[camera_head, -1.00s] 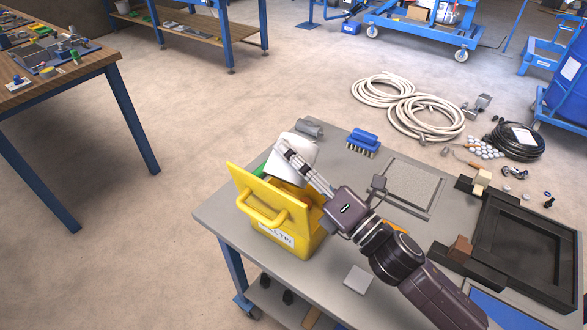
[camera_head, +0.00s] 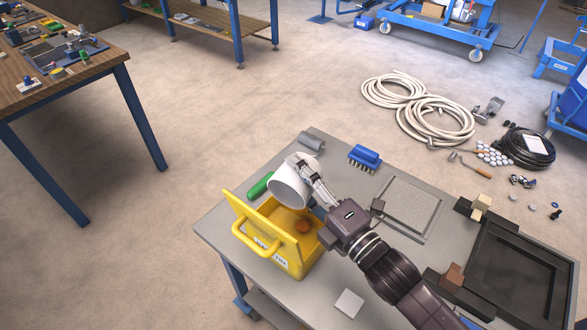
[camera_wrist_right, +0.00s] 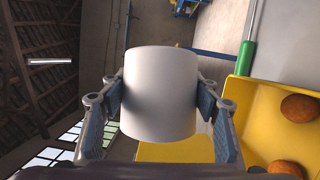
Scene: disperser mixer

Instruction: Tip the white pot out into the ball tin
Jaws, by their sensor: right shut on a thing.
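My right gripper (camera_head: 312,180) is shut on the white pot (camera_head: 288,188), one finger on each side of it. The pot is tilted and held above the back part of the yellow ball tin (camera_head: 243,240). In the right wrist view the pot (camera_wrist_right: 160,95) fills the space between the fingers, and its inside is hidden there. The tin is open, with its yellow lid panel standing up. A brown-orange ball (camera_head: 303,227) lies in it; the wrist view shows two balls (camera_wrist_right: 300,107) in the tin. My left gripper is out of view.
A green-handled thing (camera_head: 260,186) lies behind the tin. A grey cylinder (camera_head: 311,141), a blue brush (camera_head: 364,156) and a grey framed panel (camera_head: 408,206) are on the table. A dark tray (camera_head: 520,265) sits at the right. A small grey block (camera_head: 349,303) lies in front.

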